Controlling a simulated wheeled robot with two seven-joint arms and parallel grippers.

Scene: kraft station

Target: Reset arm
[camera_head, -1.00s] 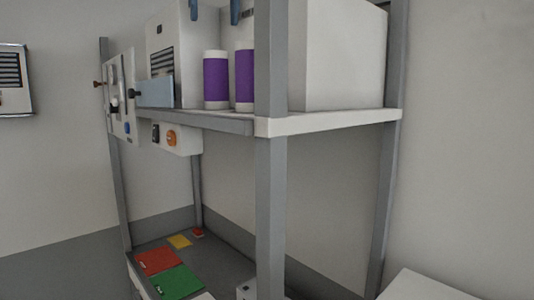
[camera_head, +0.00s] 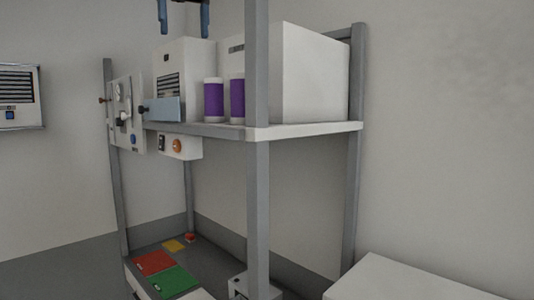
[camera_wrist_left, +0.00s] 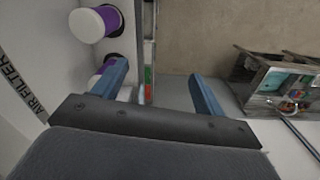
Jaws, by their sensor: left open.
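My left gripper (camera_head: 184,18) shows at the top edge of the head view, above the shelf unit, with its two blue fingers apart. In the left wrist view the gripper (camera_wrist_left: 158,90) is open, with nothing between its fingers. The left finger there overlaps a purple and white cylinder from this viewpoint; I cannot tell whether they touch. My right gripper is not in view.
A grey-framed shelf (camera_head: 300,131) holds white boxes (camera_head: 310,75) and two purple cylinders (camera_head: 213,100). A panel with knobs (camera_head: 126,112) is at its left. Red (camera_head: 155,262) and green (camera_head: 174,281) mats lie below. A white surface (camera_head: 400,280) is at the lower right.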

